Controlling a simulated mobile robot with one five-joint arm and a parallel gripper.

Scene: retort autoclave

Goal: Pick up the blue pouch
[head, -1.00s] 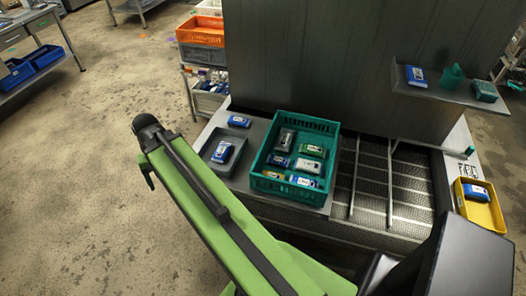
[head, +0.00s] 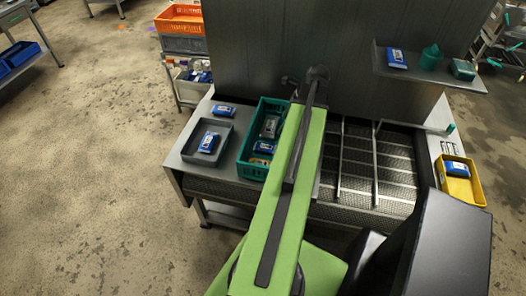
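Several blue pouches are in the head view. One blue pouch (head: 209,142) with a white label lies in a grey tray (head: 190,152) on the left of the metal table. Another blue pouch (head: 223,110) lies on the bare table behind that tray. A blue pouch (head: 265,147) is in the green crate (head: 243,146), partly behind my arm. One more blue pouch (head: 457,169) lies in a yellow tray (head: 474,189) at the right, and one blue pouch (head: 396,59) is on the wall shelf. My green arm crosses the middle; I cannot make out my gripper.
A slatted conveyor (head: 360,165) lies right of the crate. A tall metal panel (head: 290,40) stands behind the table. The shelf (head: 430,72) juts out at the right. An orange crate (head: 178,18) is on a rack behind.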

